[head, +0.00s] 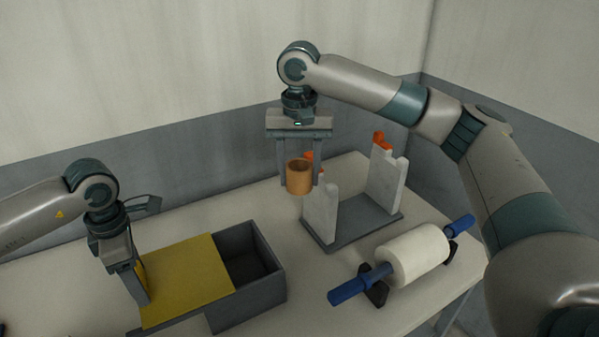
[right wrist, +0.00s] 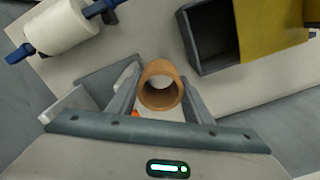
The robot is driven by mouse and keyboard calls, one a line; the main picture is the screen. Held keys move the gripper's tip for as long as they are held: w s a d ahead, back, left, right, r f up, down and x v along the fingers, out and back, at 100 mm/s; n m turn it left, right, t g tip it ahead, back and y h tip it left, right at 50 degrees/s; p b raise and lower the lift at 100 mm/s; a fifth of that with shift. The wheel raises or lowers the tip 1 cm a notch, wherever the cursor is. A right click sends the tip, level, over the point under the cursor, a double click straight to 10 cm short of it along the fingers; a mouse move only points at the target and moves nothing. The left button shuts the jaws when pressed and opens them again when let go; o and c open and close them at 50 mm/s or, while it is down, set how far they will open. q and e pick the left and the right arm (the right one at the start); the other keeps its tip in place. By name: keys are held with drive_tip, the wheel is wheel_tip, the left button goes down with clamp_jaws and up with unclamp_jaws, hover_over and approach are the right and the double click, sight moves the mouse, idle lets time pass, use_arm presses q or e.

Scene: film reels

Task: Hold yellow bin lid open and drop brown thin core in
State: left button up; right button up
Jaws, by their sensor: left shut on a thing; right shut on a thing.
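The brown thin core (head: 299,177) is a short hollow ring, held upright between the fingers of my right gripper (head: 300,180), above the table. In the right wrist view the core (right wrist: 160,86) sits between both fingers (right wrist: 160,95). The dark grey bin (head: 246,296) stands on the table to the lower left of the core. Its yellow lid (head: 188,280) covers the left part, and the right part is open with a dark inside. My left gripper (head: 140,287) is shut at the lid's left edge; its fingertips are partly hidden. The bin (right wrist: 215,63) and lid (right wrist: 270,30) also show in the right wrist view.
A grey stand (head: 352,222) with two white uprights and orange tips is right of the core. A white roll (head: 413,254) on a blue-ended rod rests on black supports at the front right. The table (head: 215,212) is clear behind the bin.

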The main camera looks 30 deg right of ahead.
use_arm(q)
drive_tip(key=shift+w+a+r, duration=0.15)
drive_tip(key=shift+a, duration=1.05)
use_arm(e)
drive_tip(key=a+f, duration=0.4)
drive_tip(key=a, duration=0.4)
drive_tip(key=a+f, duration=0.4)
drive_tip(key=a, duration=0.4)
idle(0.5)
drive_tip(key=shift+f, duration=0.1)
drive_tip(key=shift+d+f, duration=0.1)
drive_tip(key=shift+f, duration=0.75)
drive_tip(key=shift+f, duration=0.1)
wheel_tip(320, 180, down, 6)
drive_tip(key=shift+f, duration=0.15)
idle(0.6)
